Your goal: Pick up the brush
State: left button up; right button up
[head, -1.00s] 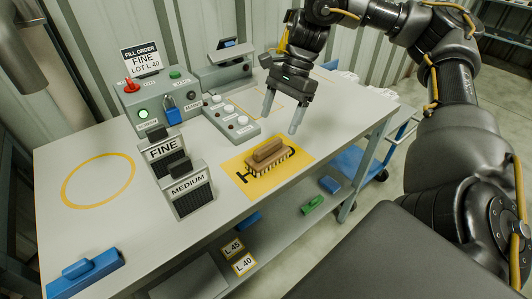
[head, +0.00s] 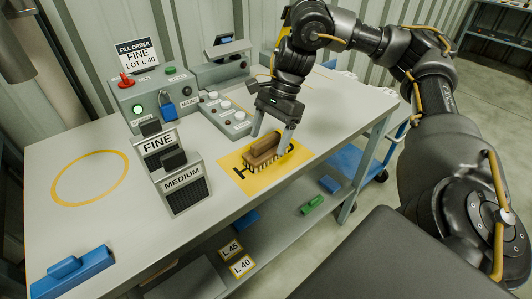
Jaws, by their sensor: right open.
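A brown wooden brush (head: 265,153) with pale bristles lies on a yellow mat (head: 237,174) with a black outline, near the table's front right edge. My right gripper (head: 271,143) is open and points down at the brush from above. Its fingers show at the far side and right end of the brush. I cannot tell if they touch it. Nothing is seen held in the right gripper. My left gripper does not show.
Screens marked FINE (head: 160,150) and MEDIUM (head: 184,184) stand left of the mat. A control box (head: 150,100) stands further back. A blue block (head: 72,273) lies front left. The table around the yellow ring (head: 60,190) is clear.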

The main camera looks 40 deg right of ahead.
aim_at(269, 137)
jog(key=x, duration=0.3)
jog(key=shift+f, duration=0.25)
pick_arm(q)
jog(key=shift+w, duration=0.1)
pick_arm(e)
jog(key=shift+d, duration=0.1)
jog(key=c, duration=1.2)
jog(key=shift+o, duration=0.2)
jog(key=shift+r, duration=0.1)
